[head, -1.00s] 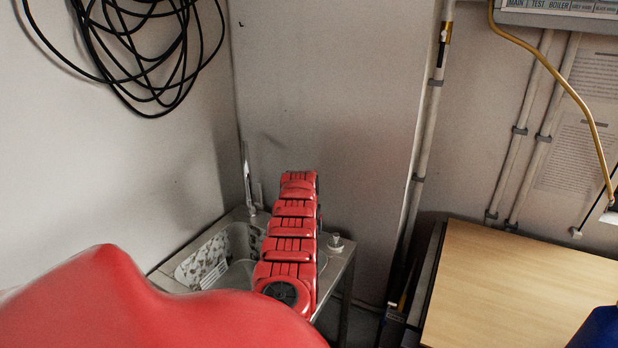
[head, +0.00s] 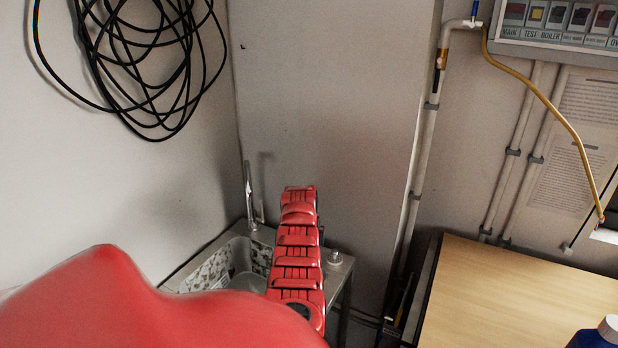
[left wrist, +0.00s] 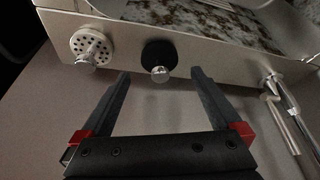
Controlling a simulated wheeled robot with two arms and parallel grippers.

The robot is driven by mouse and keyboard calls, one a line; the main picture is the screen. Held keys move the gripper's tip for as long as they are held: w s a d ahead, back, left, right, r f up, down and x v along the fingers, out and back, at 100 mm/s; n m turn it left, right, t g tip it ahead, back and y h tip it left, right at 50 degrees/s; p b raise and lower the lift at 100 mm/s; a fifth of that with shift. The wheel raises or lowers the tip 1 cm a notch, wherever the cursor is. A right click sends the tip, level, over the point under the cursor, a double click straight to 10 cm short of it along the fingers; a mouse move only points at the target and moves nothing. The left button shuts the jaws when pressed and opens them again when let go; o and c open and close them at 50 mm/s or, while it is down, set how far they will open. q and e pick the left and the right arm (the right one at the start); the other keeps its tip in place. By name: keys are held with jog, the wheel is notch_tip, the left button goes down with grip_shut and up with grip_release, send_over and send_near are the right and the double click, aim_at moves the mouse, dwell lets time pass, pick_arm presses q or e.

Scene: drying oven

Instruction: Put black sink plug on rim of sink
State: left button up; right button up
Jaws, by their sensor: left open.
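The black sink plug (left wrist: 160,54), a black disc with a shiny metal knob, sits on the flat metal rim (left wrist: 210,56) of the sink in the left wrist view. My left gripper (left wrist: 160,76) is open. Its two dark fingers point toward the plug, with the knob between the lines of the fingertips and no visible grip on it. In the head view the sink (head: 190,272) stands in the corner; my red left arm hides part of it, my left gripper and the black plug. My right gripper is not in view.
A silver strainer plug with holes (left wrist: 90,48) sits on the rim left of the black plug. A tap (left wrist: 282,105) stands at the right. In the head view a wooden table (head: 510,295) is at right and cables (head: 150,60) hang on the left wall.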

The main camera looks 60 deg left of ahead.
pick_arm(q)
jog(key=shift+s+r+b, duration=0.1)
jog(key=shift+r+b, duration=0.25)
jog(key=shift+r, duration=0.1)
jog(key=b+v, duration=0.1)
jog(key=v, duration=0.6)
jog(key=shift+d+r, duration=0.3)
